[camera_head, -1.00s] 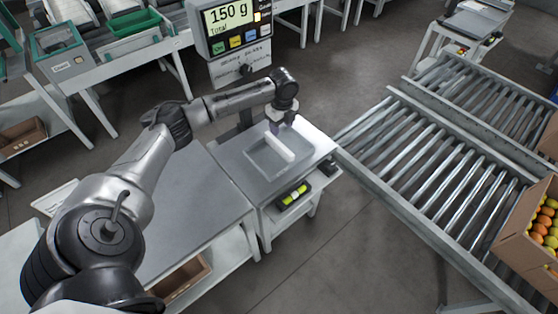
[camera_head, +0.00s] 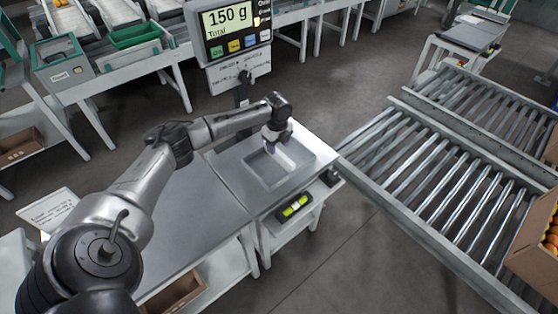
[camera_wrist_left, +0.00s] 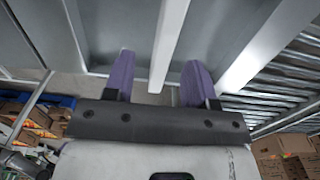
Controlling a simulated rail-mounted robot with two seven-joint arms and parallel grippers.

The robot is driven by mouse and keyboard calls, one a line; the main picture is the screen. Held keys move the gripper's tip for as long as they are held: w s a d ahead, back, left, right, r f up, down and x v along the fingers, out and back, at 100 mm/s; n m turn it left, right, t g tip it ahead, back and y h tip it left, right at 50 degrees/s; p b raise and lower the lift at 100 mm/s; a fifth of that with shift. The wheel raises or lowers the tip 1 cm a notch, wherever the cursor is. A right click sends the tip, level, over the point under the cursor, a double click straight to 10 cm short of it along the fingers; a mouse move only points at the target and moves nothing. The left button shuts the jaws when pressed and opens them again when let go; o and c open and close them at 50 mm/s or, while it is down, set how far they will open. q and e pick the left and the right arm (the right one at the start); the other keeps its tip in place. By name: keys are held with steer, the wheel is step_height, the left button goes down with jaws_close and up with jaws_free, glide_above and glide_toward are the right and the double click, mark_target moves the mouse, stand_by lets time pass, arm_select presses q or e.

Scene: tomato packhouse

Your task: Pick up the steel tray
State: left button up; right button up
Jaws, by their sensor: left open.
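The steel tray (camera_head: 261,172) is a shallow grey rectangular tray on the flat metal plate of the weighing scale (camera_head: 229,172). My left gripper (camera_head: 281,156) points down over the tray, with its fingers partly hiding the tray's inside. In the left wrist view its two purple fingers (camera_wrist_left: 156,80) stand apart, open. A pale straight strip (camera_wrist_left: 170,45), which looks like a wall of the tray, shows between them. I cannot tell whether either finger touches it. My right gripper is not in view.
The scale display (camera_head: 228,30) reads 150 g and stands behind the plate. A roller conveyor (camera_head: 430,185) lies to the right, with a cardboard box of fruit (camera_head: 535,245) on it. A grey bench (camera_head: 190,225) lies under my left arm.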

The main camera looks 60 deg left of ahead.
mark_target(279, 152)
arm_select(q)
steer(key=f+b, duration=0.1)
steer(key=f, duration=0.2)
steer(key=f+b, duration=0.1)
steer(key=f, duration=0.1)
steer(key=shift+w+f+b, duration=0.1)
steer(key=shift+w+b, duration=0.15)
steer(key=shift+b, duration=0.1)
steer(key=shift+c, duration=1.3)
jaws_close()
